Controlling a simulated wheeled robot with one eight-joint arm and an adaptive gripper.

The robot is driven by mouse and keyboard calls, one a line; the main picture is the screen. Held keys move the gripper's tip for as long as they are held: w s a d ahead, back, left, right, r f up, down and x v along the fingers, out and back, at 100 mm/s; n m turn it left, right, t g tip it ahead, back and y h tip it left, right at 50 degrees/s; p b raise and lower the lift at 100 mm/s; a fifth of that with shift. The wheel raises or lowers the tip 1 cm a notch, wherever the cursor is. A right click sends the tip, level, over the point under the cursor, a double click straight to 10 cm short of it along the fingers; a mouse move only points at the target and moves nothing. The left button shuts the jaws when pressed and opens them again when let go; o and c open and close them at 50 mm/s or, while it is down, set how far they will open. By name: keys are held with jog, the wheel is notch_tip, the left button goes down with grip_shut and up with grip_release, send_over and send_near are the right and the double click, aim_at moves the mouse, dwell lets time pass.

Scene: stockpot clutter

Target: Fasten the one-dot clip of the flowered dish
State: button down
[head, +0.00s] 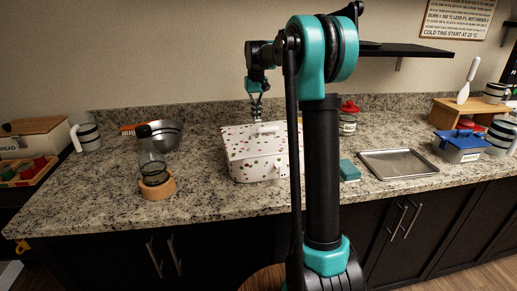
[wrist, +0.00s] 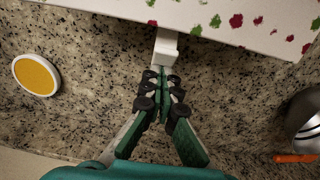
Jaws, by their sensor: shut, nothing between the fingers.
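The flowered dish (head: 250,160) is a white lidded box with red and dark spots, on the counter in the head view. Its spotted edge (wrist: 235,22) runs along the top of the wrist view. A white clip (wrist: 166,46) sticks out from that edge. I cannot see any dots on it. My gripper (wrist: 162,76) is shut and empty, with its fingertips at the clip's outer end. They look close to it or touching; I cannot tell which. In the head view my gripper (head: 257,104) is behind the dish, where the dish hides the clip.
A red-lidded jar (head: 348,118), a teal block (head: 349,171) and a metal tray (head: 398,163) are to the right. A yellow disc (wrist: 36,74) lies left in the wrist view.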

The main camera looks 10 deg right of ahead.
notch_tip(320, 180, up, 8)
jog(key=w, duration=0.3)
jog(key=shift+a, duration=0.15)
dwell(0.5)
